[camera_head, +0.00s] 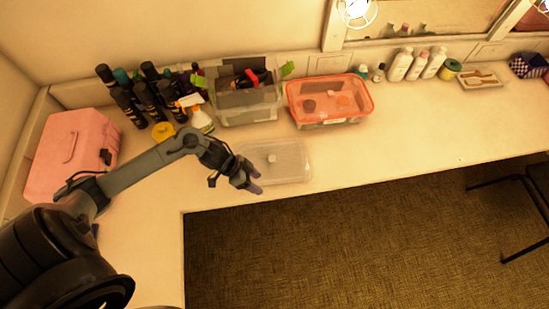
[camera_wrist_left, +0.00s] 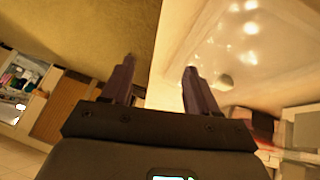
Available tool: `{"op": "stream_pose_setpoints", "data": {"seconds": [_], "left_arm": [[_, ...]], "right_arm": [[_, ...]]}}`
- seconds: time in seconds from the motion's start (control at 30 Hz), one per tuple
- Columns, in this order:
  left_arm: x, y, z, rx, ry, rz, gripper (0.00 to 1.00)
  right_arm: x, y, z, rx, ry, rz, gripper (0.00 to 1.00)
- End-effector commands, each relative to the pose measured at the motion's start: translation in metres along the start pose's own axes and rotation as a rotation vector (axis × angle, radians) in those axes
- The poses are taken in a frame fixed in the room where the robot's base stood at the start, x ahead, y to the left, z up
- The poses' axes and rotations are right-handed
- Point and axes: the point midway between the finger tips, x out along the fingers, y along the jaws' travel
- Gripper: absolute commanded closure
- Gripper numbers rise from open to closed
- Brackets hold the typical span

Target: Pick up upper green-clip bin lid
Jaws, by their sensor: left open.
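A clear, flat rectangular lid (camera_head: 290,165) lies on the counter near its front edge, with a small round spot on it. The clear bin with green clips (camera_head: 247,112) stands behind it, holding dark items. My left gripper (camera_head: 256,183) is at the lid's left front corner, near the counter edge. In the left wrist view my left gripper (camera_wrist_left: 156,78) is open with nothing between its fingers, and the shiny clear lid (camera_wrist_left: 215,45) lies beyond the right finger. I cannot tell whether a finger touches the lid. My right gripper is not in view.
An orange-rimmed bin (camera_head: 330,100) stands right of the green-clip bin. Dark bottles (camera_head: 145,95), a spray bottle (camera_head: 199,118) and a pink case (camera_head: 72,155) crowd the left. Carpet lies below the front edge.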

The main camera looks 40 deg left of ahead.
Motion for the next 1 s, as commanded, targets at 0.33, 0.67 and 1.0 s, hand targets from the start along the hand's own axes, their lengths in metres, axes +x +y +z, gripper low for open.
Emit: {"op": "stream_pose_setpoints", "data": {"seconds": [0.33, 0.67, 1.0], "left_arm": [[-0.044, -0.1, -0.034, 0.106, -0.012, -0.183, 0.41], [-0.004, -0.107, -0.038, 0.107, -0.006, -0.185, 0.41], [0.019, -0.109, -0.04, 0.106, -0.007, -0.184, 0.41]], "right_arm": [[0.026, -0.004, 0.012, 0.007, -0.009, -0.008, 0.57], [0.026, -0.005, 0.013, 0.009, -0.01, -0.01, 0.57], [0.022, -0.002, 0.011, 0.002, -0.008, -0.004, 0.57]]}}
